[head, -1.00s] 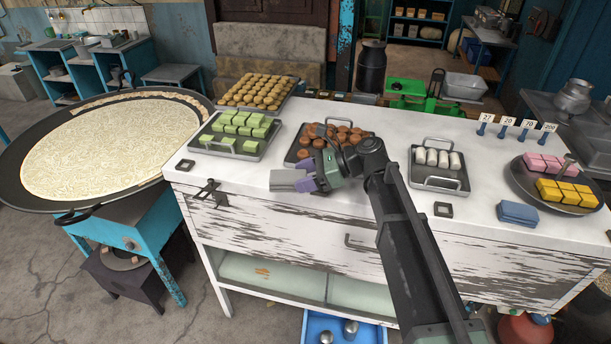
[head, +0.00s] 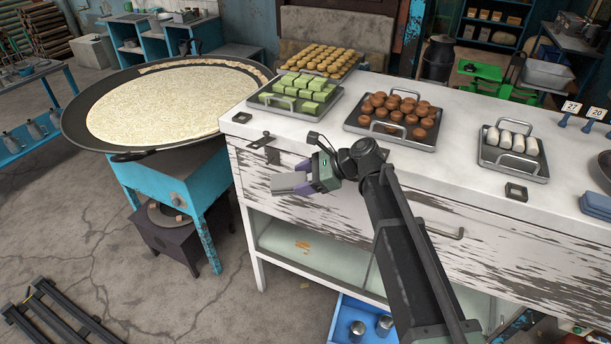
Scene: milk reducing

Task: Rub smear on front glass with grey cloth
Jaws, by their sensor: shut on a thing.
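My gripper (head: 302,187) is shut on a folded grey cloth (head: 287,183). It holds the cloth in front of the counter's worn white upper front, to the left of the middle. The front glass (head: 345,263) is a pale greenish pane low in the counter, below the drawer band. An orange-brown smear (head: 302,244) shows on the left part of the glass. The cloth is above the smear in the picture and apart from it. How far the cloth stands out from the counter front I cannot tell.
A blue crate with metal cups (head: 357,328) is at the floor below. A wide pan (head: 85,150) on a blue stand (head: 200,195) is at the left. Sweets trays stand on top.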

